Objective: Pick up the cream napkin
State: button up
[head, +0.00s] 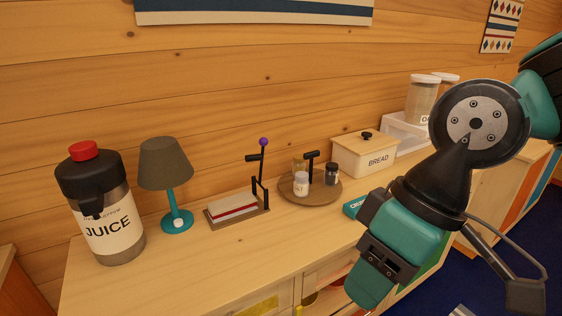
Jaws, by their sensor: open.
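A flat stack of folded napkins (231,204) lies in a brown holder (238,219) on the sideboard, left of centre. Its top is pale cream-white, and a red layer shows along its front edge. A black upright with a purple knob stands at the holder's right end. I cannot tell single napkins apart in the stack. My gripper (371,284) is at the lower right, well to the right of the napkins and nearer the camera. It is open, holds nothing that I can see and is apart from the stack. Its fingertips are not clearly visible.
A teal lamp (177,221) and a juice jug (108,225) stand left of the napkins. A round tray (322,195) with small jars stands right. Behind my arm are a bread box (353,158) and a teal box (353,207). The sideboard's front strip is clear.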

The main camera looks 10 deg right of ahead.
aim_at(237, 201)
jog(key=z, duration=1.1)
jog(key=i, duration=1.1)
jog(key=u, duration=1.7)
jog(key=k, duration=0.65)
jog(key=u, duration=0.85)
jog(key=i, duration=0.9)
jog(key=z, duration=0.05)
